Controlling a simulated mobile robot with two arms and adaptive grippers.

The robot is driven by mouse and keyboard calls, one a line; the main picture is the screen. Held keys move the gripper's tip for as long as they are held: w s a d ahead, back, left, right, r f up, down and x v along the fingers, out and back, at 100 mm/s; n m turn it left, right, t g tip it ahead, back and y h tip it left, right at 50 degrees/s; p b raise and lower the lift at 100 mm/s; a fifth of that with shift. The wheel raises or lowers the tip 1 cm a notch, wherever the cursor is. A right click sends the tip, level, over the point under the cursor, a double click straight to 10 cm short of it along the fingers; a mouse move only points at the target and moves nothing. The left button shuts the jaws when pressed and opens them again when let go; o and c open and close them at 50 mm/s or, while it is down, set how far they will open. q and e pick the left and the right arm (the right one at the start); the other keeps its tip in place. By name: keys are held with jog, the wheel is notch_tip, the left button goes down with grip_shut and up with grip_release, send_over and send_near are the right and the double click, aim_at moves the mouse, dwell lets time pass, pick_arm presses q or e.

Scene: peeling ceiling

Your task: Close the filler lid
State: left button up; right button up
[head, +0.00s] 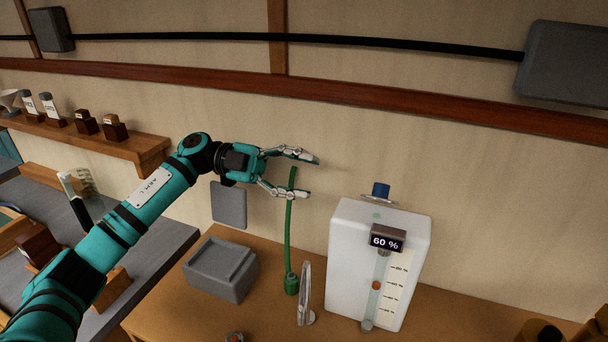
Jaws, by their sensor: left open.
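A white tank (358,250) stands on the wooden bench, with a level scale on its front and a display (387,241) reading 60 %. On its top sits a small blue cap (381,190) with a pale flat piece around its foot. This looks like the filler lid; whether it is open or shut I cannot tell. My left gripper (311,178) is open and empty, up and to the left of the tank, apart from the cap, its fingers pointing right. My right gripper is not in view.
A thin green upright rod (288,235) rises close to my left fingers. A ring-like metal stand (305,295) is beside the tank. A grey box (221,269) sits further left on the bench (262,318). A wall shelf (143,148) is at left.

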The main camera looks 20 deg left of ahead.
pick_arm(q)
jog(key=n+t+y+b, duration=0.4)
jog(key=t, duration=0.1)
send_near(381, 193)
jog(key=p+x, duration=0.4)
jog(key=x, duration=0.1)
jog(key=w+p+x, duration=0.1)
jog(key=p+x, duration=0.1)
jog(key=shift+w+f, duration=0.25)
jog(key=shift+f, duration=0.05)
jog(key=shift+w+d+f, duration=0.15)
jog(key=shift+d+f, duration=0.05)
jog(key=shift+d, duration=0.25)
